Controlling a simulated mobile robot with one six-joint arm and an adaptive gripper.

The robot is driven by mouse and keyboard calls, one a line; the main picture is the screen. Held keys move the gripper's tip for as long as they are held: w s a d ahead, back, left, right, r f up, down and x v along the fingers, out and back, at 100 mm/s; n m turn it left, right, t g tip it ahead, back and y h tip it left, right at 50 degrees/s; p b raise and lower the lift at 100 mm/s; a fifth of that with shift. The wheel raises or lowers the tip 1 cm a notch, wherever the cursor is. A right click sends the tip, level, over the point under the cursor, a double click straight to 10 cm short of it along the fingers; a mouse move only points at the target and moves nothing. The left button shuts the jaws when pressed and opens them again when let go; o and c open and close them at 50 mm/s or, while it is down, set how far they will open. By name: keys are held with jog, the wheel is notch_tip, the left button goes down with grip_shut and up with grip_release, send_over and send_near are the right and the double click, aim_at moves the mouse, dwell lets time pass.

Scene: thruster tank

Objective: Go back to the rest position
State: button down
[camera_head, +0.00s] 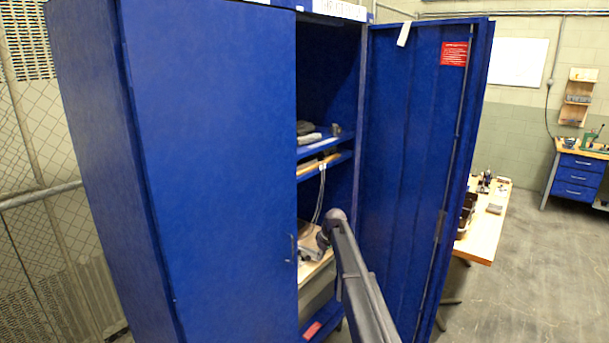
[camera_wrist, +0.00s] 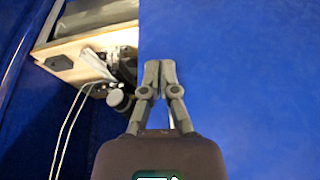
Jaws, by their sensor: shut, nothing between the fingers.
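My gripper (camera_wrist: 159,68) shows in the wrist view with its two grey fingers together and nothing between them. A plain blue panel (camera_wrist: 235,60) fills the view behind and to the right of the fingers. In the head view my arm reaches up to the open side of a tall blue cabinet (camera_head: 210,150). The arm's far end is at the opening, and I cannot make out the fingers there. The right door (camera_head: 405,150) stands wide open, and the left door is shut.
Small items lie on the cabinet's blue shelf (camera_head: 325,145). A wooden board (camera_wrist: 75,58) with small parts and pale cables (camera_wrist: 70,130) is close left of my gripper. A wooden table (camera_head: 490,225) stands beyond the open door. The floor (camera_head: 550,270) at right is clear.

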jog(key=s+d+f+m+h+b, duration=0.1)
jog(key=s+d+m, duration=0.2)
jog(key=s, duration=1.1)
jog(key=s+d+f+m+g+h+b, duration=0.1)
jog(key=s+d+f+m, duration=0.1)
jog(key=s, duration=1.3)
jog(key=s+d+f+m+g+b, duration=0.1)
jog(key=s+d+m, duration=0.2)
jog(key=s, duration=1.1)
jog(key=d, duration=0.3)
jog(key=shift+s+f+m+h, duration=0.25)
jog(key=shift+s+m+h, duration=0.1)
jog(key=shift+m+h, duration=0.05)
jog(key=shift+a, duration=0.1)
